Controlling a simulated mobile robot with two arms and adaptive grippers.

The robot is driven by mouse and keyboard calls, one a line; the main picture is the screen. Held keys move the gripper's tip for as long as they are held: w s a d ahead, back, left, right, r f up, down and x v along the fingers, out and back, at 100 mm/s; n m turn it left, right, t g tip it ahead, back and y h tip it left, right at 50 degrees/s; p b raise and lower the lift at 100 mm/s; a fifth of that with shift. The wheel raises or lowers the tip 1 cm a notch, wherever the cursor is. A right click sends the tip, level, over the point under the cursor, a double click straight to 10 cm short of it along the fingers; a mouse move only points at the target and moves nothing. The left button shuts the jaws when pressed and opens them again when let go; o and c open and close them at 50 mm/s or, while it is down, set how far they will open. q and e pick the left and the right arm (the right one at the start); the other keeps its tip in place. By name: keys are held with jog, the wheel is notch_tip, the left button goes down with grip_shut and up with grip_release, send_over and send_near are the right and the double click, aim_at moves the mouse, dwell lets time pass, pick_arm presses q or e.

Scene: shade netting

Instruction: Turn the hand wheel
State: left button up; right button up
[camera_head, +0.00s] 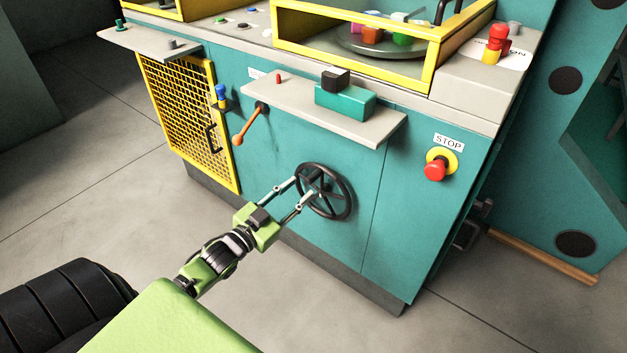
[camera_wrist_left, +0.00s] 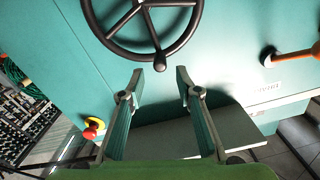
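The hand wheel (camera_head: 327,192) is a black spoked wheel on the front of the teal machine cabinet. My left gripper (camera_head: 303,187) is in front of its left part in the head view, with the two fingers spread apart and nothing between them. In the left wrist view the wheel's lower part shows at the top, and a small round knob (camera_wrist_left: 160,66) sits at its lower rim. The open left fingertips (camera_wrist_left: 160,76) are just below the knob in that picture. Whether they touch the wheel cannot be told. My right gripper is not in view.
An orange-handled lever (camera_head: 243,134) is left of the wheel. A grey shelf (camera_head: 375,131) with a teal block (camera_head: 344,101) juts out above it. A red stop button (camera_head: 435,170) is to the right. A yellow mesh door (camera_head: 184,110) is at the left.

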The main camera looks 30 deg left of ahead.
aim_at(307, 182)
pick_arm(q)
jog(key=w, duration=0.4)
jog(key=w+b, duration=0.1)
jog(key=w, duration=0.2)
jog(key=shift+d, duration=0.25)
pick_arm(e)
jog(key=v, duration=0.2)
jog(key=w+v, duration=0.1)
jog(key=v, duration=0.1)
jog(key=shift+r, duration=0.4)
pick_arm(q)
grip_shut()
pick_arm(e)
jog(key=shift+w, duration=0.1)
